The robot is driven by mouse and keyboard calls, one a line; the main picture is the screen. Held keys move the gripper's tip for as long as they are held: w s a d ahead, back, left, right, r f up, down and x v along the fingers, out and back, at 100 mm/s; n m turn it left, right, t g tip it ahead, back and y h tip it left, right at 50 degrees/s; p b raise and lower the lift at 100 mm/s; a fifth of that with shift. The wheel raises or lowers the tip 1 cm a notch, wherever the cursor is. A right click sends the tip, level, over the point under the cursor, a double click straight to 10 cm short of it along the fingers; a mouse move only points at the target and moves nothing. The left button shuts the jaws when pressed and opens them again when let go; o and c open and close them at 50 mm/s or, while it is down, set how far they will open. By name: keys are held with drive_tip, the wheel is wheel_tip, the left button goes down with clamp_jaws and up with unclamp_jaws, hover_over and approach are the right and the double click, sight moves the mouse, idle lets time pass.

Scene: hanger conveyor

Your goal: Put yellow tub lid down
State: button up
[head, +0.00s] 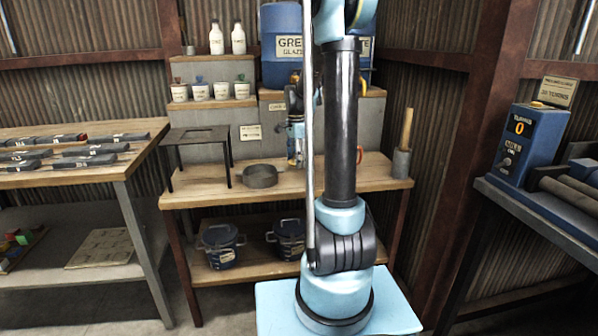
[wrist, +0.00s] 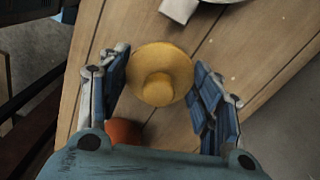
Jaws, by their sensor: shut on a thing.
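The yellow tub lid (wrist: 160,62) is a round disc with a knob in its middle. In the wrist view it sits between the two blue fingers of my gripper (wrist: 160,76), which is shut on it. The wooden bench top (wrist: 240,62) shows beneath; I cannot tell whether the lid touches it. In the head view my gripper (head: 296,143) points down over the middle bench, partly behind my arm. I cannot make out the lid there.
An orange-red round thing (wrist: 122,133) is close to the left finger. A white block (wrist: 180,9) lies ahead of the lid. Blue tubs (head: 221,247) stand on the lower shelf.

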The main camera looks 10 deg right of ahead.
sight(297, 176)
drive_tip(key=shift+f, duration=2.4)
drive_tip(key=o, duration=0.9)
